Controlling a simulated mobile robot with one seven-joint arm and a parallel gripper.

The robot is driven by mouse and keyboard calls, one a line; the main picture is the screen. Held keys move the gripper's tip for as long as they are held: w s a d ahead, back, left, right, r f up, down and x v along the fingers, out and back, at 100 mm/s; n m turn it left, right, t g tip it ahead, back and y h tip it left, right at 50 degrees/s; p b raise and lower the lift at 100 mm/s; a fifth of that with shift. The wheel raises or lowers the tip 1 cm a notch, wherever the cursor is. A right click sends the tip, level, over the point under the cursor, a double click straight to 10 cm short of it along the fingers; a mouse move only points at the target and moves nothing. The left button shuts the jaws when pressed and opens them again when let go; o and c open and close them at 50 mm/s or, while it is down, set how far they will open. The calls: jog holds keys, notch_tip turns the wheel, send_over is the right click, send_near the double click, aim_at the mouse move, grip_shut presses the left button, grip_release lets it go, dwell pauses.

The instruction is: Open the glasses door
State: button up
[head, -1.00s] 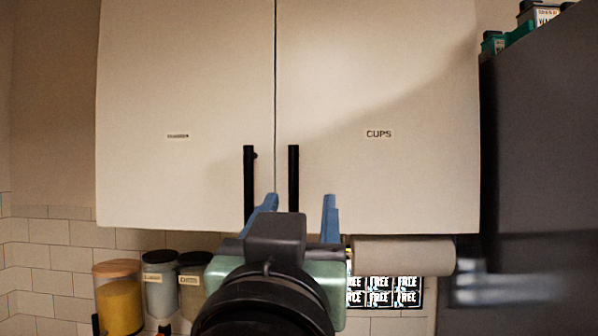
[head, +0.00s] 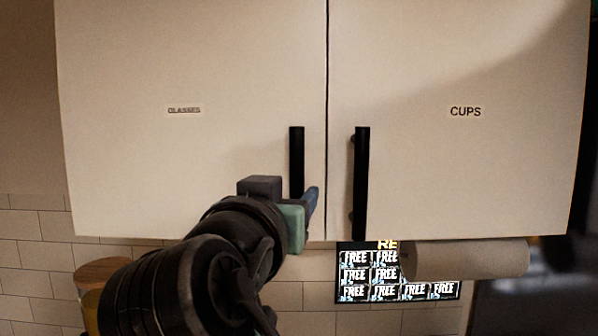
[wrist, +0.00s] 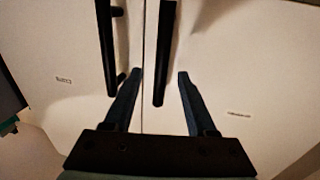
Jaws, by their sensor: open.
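The glasses door (head: 180,160) is the left white cabinet door, labelled GLASSES, and it is shut. Its black vertical handle (head: 297,155) is near the door's right edge; my gripper hides its lower end in the head view. My gripper (head: 311,200) is open at the handle's lower part, with one blue finger showing to its right. In the wrist view, the glasses handle (wrist: 164,50) lies between the two spread fingertips of my gripper (wrist: 160,75), with space on both sides. I cannot tell whether a finger touches it.
The shut cups door (head: 470,170) is to the right, its black handle (head: 361,180) close to my fingers. A paper roll (head: 470,259) hangs under the cabinet, near a dark panel of FREE labels (head: 370,280). A wooden-lidded jar (head: 95,277) stands at lower left.

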aim_at(296, 185)
jog(key=w, duration=0.2)
jog(key=w+p, duration=0.1)
jog(key=w, duration=0.1)
jog(key=w+d+p, duration=0.1)
jog(key=w, duration=0.1)
jog(key=shift+w, duration=0.45)
grip_shut()
dwell(1.0)
